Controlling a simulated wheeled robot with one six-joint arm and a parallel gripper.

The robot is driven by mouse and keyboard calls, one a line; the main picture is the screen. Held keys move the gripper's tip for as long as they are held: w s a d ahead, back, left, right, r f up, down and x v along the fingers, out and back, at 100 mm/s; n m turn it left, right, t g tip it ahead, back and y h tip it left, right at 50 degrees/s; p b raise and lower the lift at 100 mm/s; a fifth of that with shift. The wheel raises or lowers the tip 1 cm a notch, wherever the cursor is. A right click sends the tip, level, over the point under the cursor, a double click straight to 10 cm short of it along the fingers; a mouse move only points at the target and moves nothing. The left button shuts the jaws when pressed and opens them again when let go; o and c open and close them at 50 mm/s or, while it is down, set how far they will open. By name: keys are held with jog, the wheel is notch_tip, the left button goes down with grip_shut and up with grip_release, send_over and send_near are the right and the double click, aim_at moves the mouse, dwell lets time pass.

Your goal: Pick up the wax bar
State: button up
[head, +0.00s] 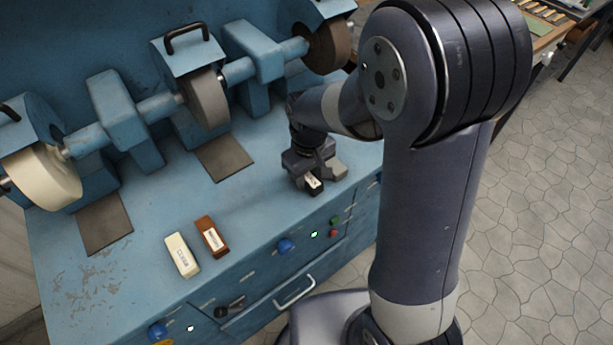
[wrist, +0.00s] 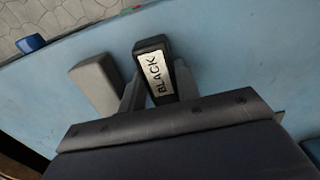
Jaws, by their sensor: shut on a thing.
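A black bar (wrist: 154,65) with a pale label reading "BLACK" stands out between the two fingers of my gripper (wrist: 158,85) in the wrist view. The fingers are closed on its sides. In the head view my gripper (head: 311,179) is over the right part of the blue bench, and the black bar's labelled end (head: 314,185) shows at the jaws. I cannot tell whether the bar touches the bench top. A grey block (wrist: 98,84) lies right beside one finger; it also shows in the head view (head: 335,170).
A cream bar (head: 182,256) and a brown bar (head: 212,238), both labelled, lie near the front of the blue bench (head: 150,215). Polishing wheels (head: 207,98) line the back. Buttons, knobs and a drawer handle (head: 295,291) are on the bench front.

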jog(key=shift+c, duration=0.4)
jog(key=shift+r, duration=0.2)
notch_tip(320, 180, up, 9)
jog(key=s+a+r+t+y+p, duration=0.1)
jog(key=s+a+r, duration=0.15)
jog(key=a, duration=0.25)
jog(key=s+a+r+t+y+p, duration=0.1)
jog(key=s+a+r, duration=0.1)
jog(key=s+a, duration=0.25)
jog(key=w+a+r+p, duration=0.1)
jog(key=w+a, duration=0.3)
jog(key=shift+w+r, duration=0.3)
jog(key=shift+r, duration=0.05)
jog(key=shift+w+a+r+p, duration=0.25)
jog(key=shift+w+a+p, duration=0.15)
jog(key=shift+w+p, duration=0.25)
dwell(2.6)
jog(key=shift+s+d, duration=0.1)
jog(key=shift+s, duration=0.1)
dwell(0.4)
jog(key=s+d+f+b, duration=0.2)
jog(key=s+d, duration=0.1)
jog(key=s, duration=0.2)
jog(key=shift+s+d, duration=0.3)
jog(key=shift+d, duration=0.1)
